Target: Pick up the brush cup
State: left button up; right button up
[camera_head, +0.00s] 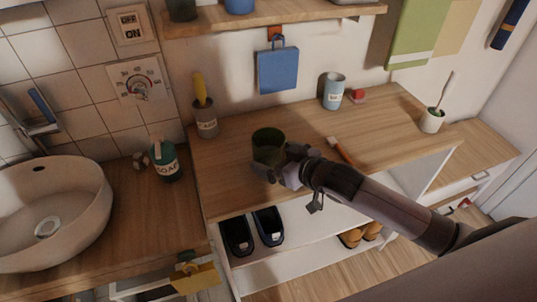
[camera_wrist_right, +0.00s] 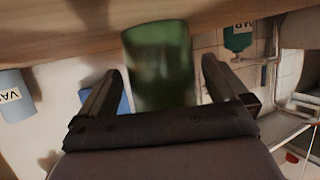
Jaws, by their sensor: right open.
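A dark green cup (camera_head: 268,146) stands upright on the wooden counter, and I see no brush in it. My right gripper (camera_head: 280,168) is at the cup's near side. In the right wrist view the green cup (camera_wrist_right: 160,65) shows between the two open fingers (camera_wrist_right: 161,70), with a gap on each side. A small white cup (camera_head: 432,121) with a long thin handle in it stands at the counter's right end. A grey jar (camera_head: 206,123) with a yellow-topped tool stands at the left. I cannot tell which is the brush cup. My left gripper is not in view.
A blue-grey labelled cup (camera_head: 333,92) stands at the back of the counter (camera_head: 225,180). A brush with an orange handle (camera_head: 341,151) lies right of the green cup. A soap bottle (camera_head: 164,162) and a sink (camera_head: 50,210) are at the left. Dark shoes (camera_head: 237,236) sit below.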

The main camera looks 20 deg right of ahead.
aim_at(268, 143)
jog(key=shift+x, duration=1.45)
jog(key=c, duration=1.1)
jog(key=shift+r, duration=0.2)
